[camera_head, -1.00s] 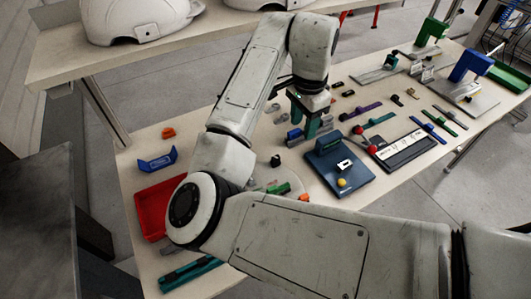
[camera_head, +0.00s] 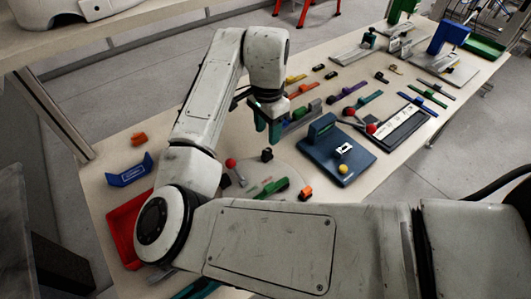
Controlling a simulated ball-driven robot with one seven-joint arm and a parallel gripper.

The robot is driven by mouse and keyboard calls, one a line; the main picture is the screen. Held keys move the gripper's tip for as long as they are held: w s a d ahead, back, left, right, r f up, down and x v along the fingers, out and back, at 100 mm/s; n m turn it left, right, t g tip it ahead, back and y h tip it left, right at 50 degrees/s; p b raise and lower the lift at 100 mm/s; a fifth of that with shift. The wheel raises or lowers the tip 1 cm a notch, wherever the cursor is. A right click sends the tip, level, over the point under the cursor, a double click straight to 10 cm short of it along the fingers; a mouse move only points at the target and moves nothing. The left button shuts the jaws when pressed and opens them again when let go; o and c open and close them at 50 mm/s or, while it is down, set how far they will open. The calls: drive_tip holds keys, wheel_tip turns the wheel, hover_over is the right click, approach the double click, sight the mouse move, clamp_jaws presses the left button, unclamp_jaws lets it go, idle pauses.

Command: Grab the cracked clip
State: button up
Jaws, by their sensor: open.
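My gripper (camera_head: 269,122) hangs over the table left of the blue fixture, its dark green fingers pointing down, with nothing seen between them. I cannot tell which clip is cracked; no crack shows at this size. Farther right are a purple clip (camera_head: 347,92) and a teal clip (camera_head: 369,98). A green clip (camera_head: 272,188) lies on a pale round plate below the gripper. My arm hides part of the table on the left.
The blue fixture (camera_head: 350,170) with a yellow knob stands right of the gripper, beside a black-and-white board (camera_head: 400,130). A red tray (camera_head: 125,217) and a blue holder (camera_head: 130,170) are at left. Clamp stands (camera_head: 447,45) occupy the far right end.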

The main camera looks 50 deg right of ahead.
sight(267, 150)
drive_tip(key=shift+w+d+f, duration=0.1)
drive_tip(key=shift+d+f, duration=0.05)
drive_tip(key=shift+f, duration=3.75)
clamp_jaws()
